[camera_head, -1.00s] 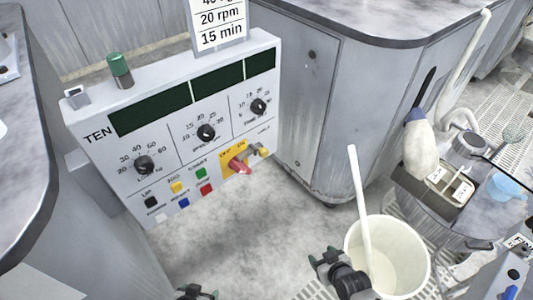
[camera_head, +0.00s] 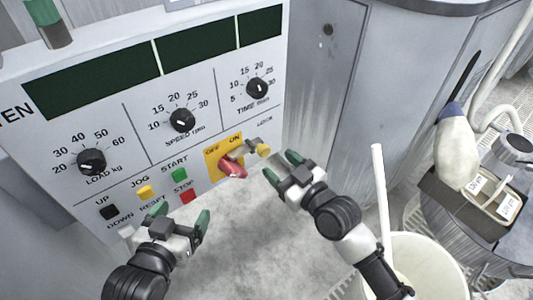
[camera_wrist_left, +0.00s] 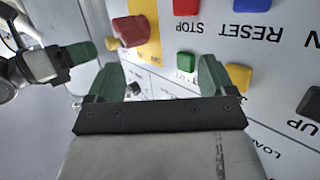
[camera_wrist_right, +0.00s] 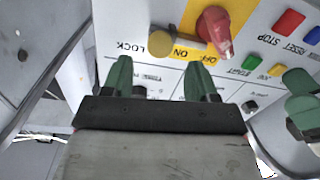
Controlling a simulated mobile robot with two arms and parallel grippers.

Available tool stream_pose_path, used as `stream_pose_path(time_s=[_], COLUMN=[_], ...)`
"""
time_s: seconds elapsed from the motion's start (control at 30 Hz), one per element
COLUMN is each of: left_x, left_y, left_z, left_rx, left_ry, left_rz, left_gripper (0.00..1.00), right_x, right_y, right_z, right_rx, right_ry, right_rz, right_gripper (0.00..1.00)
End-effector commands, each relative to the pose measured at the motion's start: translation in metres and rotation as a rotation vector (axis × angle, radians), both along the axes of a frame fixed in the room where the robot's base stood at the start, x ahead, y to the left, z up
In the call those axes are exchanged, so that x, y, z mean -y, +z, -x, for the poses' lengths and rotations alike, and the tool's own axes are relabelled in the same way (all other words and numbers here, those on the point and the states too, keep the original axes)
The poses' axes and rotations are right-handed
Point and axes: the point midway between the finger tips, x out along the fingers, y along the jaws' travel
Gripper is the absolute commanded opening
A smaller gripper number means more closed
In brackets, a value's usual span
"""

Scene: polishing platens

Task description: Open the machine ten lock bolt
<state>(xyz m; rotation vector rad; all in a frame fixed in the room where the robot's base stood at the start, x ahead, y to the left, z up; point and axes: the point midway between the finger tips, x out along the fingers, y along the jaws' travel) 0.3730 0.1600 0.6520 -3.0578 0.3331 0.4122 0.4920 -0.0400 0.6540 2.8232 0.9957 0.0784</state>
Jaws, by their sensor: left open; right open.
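The machine's panel (camera_head: 110,150), marked TEN, has a yellow plate (camera_head: 212,165) with OFF and ON labels. A red switch handle (camera_head: 232,169) sticks out from it, also in the left wrist view (camera_wrist_left: 131,31). The lock bolt's brass knob (camera_head: 263,150) is at the plate's right, beside the LOCK label; it shows in the right wrist view (camera_wrist_right: 160,43). My right gripper (camera_head: 282,167) is open and empty, just right of the knob, apparently apart from it. My left gripper (camera_head: 180,214) is open and empty in front of the lower buttons.
Dials and displays fill the upper panel. A white bucket (camera_head: 428,268) with a white stick (camera_head: 380,195) stands at the lower right, near my right arm. A grey cabinet (camera_head: 325,90) rises right of the panel. A tray with bottles (camera_head: 475,200) is farther right.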

Motion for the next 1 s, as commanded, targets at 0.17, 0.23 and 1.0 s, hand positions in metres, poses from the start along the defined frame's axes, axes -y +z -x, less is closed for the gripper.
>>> stream_pose_path(time_s=[0.17, 0.23, 1.0], left_x=[0.005, 0.007, 0.009], left_y=[0.016, 0.022, 0.033], left_z=[-0.007, -0.008, -0.01], left_rx=[0.146, 0.193, 0.265], left_ry=[-0.01, -0.014, -0.018], left_rz=[0.037, 0.049, 0.067], left_gripper=[0.84, 0.84, 0.84], right_x=[-0.02, -0.025, -0.033], right_y=[-0.001, -0.002, -0.001], right_z=[-0.025, -0.032, -0.042], right_rx=[0.001, 0.001, -0.001], right_ry=[-0.001, -0.002, -0.001], right_rz=[-0.002, -0.001, 0.001], right_gripper=[0.59, 0.59, 0.11])
